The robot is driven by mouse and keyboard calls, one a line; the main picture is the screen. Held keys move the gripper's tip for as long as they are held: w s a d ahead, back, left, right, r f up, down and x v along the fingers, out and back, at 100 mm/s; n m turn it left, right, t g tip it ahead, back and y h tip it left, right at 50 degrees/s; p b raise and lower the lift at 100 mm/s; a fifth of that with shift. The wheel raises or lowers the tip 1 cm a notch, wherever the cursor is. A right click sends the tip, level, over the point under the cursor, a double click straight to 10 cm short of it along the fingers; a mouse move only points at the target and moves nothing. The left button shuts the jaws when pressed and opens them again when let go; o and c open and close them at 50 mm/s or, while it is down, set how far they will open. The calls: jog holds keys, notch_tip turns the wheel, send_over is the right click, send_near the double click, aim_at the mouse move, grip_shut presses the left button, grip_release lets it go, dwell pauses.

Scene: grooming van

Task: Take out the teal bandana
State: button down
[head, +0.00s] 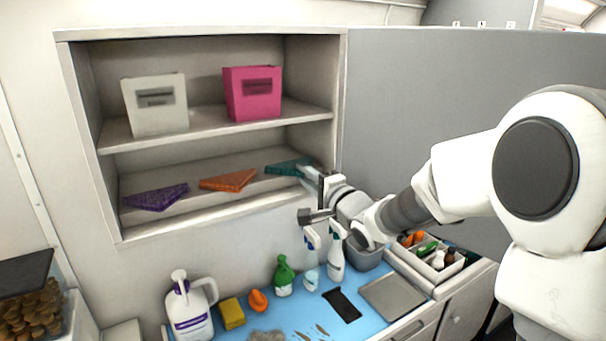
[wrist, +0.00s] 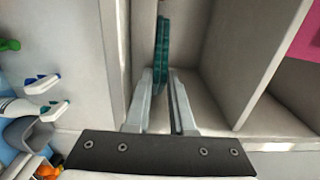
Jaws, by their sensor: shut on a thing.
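The teal bandana (head: 285,167) lies folded at the right end of the lower shelf of the wall cabinet (head: 205,227). My gripper (head: 308,175) reaches in from the right at that shelf, and its fingers are shut on the near edge of the bandana. In the wrist view the teal bandana (wrist: 162,45) shows edge-on, with its near end between the fingertips of my gripper (wrist: 161,75). An orange bandana (head: 228,180) and a purple bandana (head: 156,197) lie to the left on the same shelf.
A white bin (head: 155,117) and a pink bin (head: 253,104) stand on the upper shelf. The cabinet's right wall and a grey panel (head: 430,100) are close to my arm. Below, the blue counter (head: 290,318) holds spray bottles (head: 335,262), a jug (head: 188,310) and a yellow sponge (head: 232,313).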

jog(key=shift+r, duration=0.15)
notch_tip(320, 180, up, 2)
jog(key=shift+r+p, duration=0.25)
jog(key=shift+p, duration=1)
jog(key=shift+f, duration=0.15)
jog(key=s+d+r+p, duration=0.3)
jog(key=s+d+r, duration=0.2)
jog(key=s+d, duration=0.3)
jog(key=s, duration=0.3)
jog(key=shift+s, duration=0.3)
